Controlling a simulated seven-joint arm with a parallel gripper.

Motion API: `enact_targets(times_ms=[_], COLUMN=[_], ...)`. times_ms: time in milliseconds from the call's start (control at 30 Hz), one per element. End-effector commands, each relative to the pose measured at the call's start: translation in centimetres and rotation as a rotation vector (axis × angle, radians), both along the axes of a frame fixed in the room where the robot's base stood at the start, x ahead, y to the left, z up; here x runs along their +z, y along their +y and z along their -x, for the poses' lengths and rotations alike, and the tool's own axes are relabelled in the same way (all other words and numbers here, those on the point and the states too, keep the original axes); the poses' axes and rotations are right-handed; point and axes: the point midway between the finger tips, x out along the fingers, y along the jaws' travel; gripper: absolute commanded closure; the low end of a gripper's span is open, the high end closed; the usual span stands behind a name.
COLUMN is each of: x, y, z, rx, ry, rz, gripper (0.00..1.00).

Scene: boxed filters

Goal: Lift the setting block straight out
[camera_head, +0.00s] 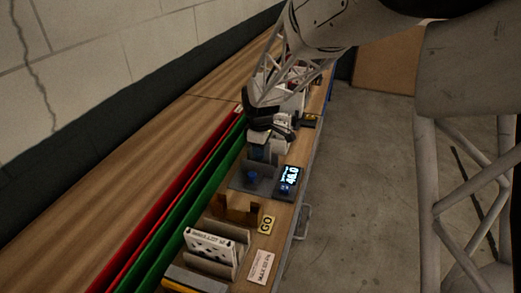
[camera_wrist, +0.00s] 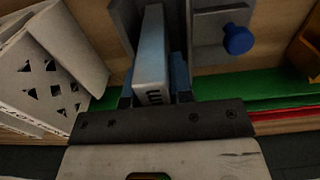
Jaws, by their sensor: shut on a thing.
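The setting block (camera_wrist: 152,55) is a pale blue-white bar with dark lettering on its near end, seen in the wrist view. It stands between the grey walls of a fixture (camera_wrist: 124,22). My gripper (camera_wrist: 154,82) is shut on the block, with a blue finger pad beside it. In the head view my gripper (camera_head: 268,134) is over the grey fixture (camera_head: 257,184); the block is mostly hidden there by the gripper. Whether the block's lower end touches the fixture floor I cannot tell.
A blue knob (camera_wrist: 238,40) sits on the fixture beside the block. A display (camera_head: 288,180) reads about 46.0. A brown wooden piece (camera_head: 238,208), a GO label (camera_head: 266,224) and a white boxed filter (camera_head: 211,247) are nearer. Green (camera_head: 190,190) and red (camera_head: 165,205) rails run along the left.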

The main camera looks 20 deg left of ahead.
Motion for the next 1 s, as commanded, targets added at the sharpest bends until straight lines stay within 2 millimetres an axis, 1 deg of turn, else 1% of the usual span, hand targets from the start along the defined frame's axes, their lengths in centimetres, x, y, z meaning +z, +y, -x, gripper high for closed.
enact_targets(times_ms=[333, 367, 500, 533, 567, 867, 1000], x=[0.07, 0.07, 0.05, 0.05, 0.05, 0.05, 0.60], y=[0.02, 0.02, 0.01, 0.01, 0.01, 0.00, 0.01], z=[0.02, 0.02, 0.02, 0.02, 0.02, 0.05, 0.03], rx=[0.000, 0.000, 0.000, 0.000, 0.000, 0.000, 0.000], ry=[-0.001, -0.001, -0.001, -0.001, -0.001, 0.000, 0.000], rz=[-0.001, -0.001, 0.000, 0.000, 0.000, 0.000, 0.000], gripper=[1.00, 0.77, 0.56, 0.51, 0.49, 0.49, 0.49])
